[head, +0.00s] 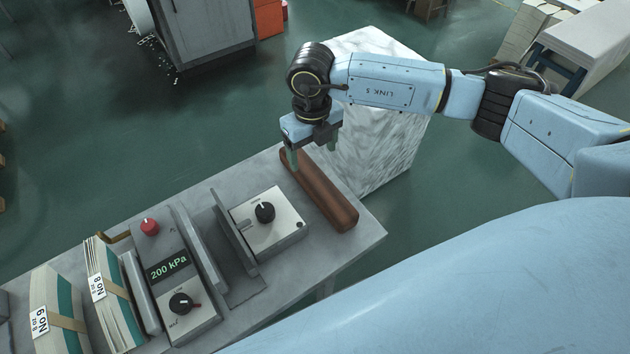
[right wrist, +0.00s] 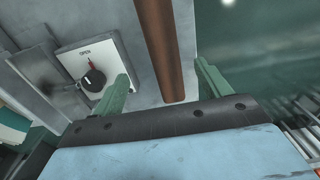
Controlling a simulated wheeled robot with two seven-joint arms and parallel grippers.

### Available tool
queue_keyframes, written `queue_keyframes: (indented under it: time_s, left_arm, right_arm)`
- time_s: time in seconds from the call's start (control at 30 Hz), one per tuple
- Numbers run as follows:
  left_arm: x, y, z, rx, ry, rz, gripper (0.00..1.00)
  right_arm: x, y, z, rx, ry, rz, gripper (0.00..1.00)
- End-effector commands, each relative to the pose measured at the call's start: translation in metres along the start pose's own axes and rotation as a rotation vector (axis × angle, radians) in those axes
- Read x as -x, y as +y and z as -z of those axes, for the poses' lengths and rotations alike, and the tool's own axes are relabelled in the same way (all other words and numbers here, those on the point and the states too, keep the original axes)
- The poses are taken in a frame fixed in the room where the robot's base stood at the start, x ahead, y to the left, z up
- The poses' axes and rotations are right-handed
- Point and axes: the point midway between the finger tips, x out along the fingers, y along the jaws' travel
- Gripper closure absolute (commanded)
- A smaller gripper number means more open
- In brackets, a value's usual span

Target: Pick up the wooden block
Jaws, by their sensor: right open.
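The wooden block (head: 328,195) is a long brown bar lying on the grey table near its right edge. In the right wrist view the block (right wrist: 160,45) runs away from the gripper, between the lines of the two fingers. My right gripper (head: 311,156) is over the far end of the block, pointing down. Its two green fingers are apart, and in the right wrist view the gripper (right wrist: 165,88) is open with nothing held. I cannot tell the exact height above the block. My left gripper is not in view.
A control box with a black knob (head: 265,211) stands left of the block. Further left are a panel reading 200 kPa (head: 169,267) and banded stacks of paper sleeves (head: 110,290). A white marbled block (head: 385,150) stands behind the table. Bare table (head: 345,250) lies near the front right corner.

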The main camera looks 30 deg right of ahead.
Motion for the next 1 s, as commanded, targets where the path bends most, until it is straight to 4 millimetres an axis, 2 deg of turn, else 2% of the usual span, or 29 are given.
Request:
queue_keyframes:
  time_s: [0.1,0.2,0.47,0.7,0.83,1.0]
  left_arm:
    - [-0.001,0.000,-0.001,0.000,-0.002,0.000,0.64]
    - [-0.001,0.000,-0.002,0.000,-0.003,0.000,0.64]
    - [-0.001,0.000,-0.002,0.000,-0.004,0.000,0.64]
    - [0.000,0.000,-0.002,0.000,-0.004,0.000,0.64]
    - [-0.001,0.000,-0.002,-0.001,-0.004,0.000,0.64]
    - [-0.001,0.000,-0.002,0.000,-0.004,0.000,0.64]
  right_arm:
    - [-0.026,0.001,0.001,0.000,0.004,-0.003,0.24]
    - [-0.041,0.001,0.000,0.000,0.002,-0.004,0.24]
    - [-0.061,0.000,0.001,0.001,0.001,-0.004,0.24]
    - [-0.096,-0.005,0.004,0.001,0.001,-0.007,0.24]
    - [-0.106,-0.006,0.004,0.002,-0.001,-0.006,0.24]
    - [-0.107,-0.006,0.004,0.003,-0.001,-0.006,0.24]
